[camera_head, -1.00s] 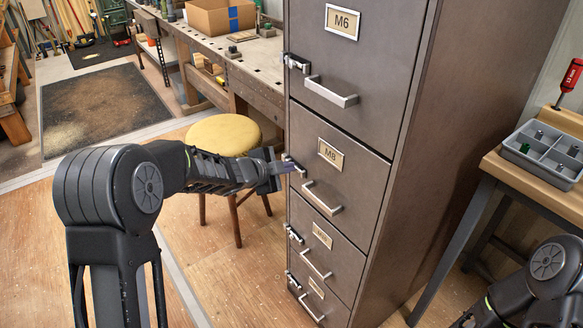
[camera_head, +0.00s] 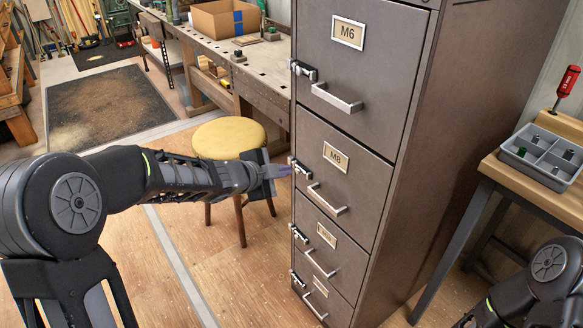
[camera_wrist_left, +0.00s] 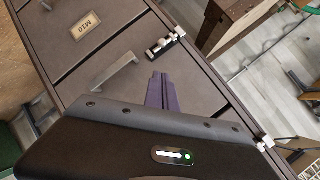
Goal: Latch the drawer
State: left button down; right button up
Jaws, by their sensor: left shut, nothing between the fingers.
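The grey-brown metal cabinet (camera_head: 440,130) stands in the middle of the head view, its drawers looking flush. The M6 drawer (camera_head: 345,75), the M8 drawer (camera_head: 360,190) and lower drawers each have a bar handle and a small metal latch at the left edge. My left gripper (camera_head: 284,171) is shut and empty, its tips just left of the M8 drawer's latch (camera_head: 300,168). Contact cannot be told. In the left wrist view the shut fingers (camera_wrist_left: 161,85) point at the cabinet front below a latch (camera_wrist_left: 165,45). My right gripper is out of frame.
A yellow stool (camera_head: 228,138) stands behind my left forearm. A workbench (camera_head: 262,72) with a cardboard box (camera_head: 225,18) is behind it. At right, a table (camera_head: 545,192) holds a grey divided tray (camera_head: 545,160) and a red screwdriver (camera_head: 567,85).

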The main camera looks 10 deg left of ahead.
pick_arm(q)
jog(key=v, duration=0.2)
jog(key=shift+s+r, duration=0.15)
jog(key=shift+s, duration=0.25)
jog(key=shift+a, duration=0.1)
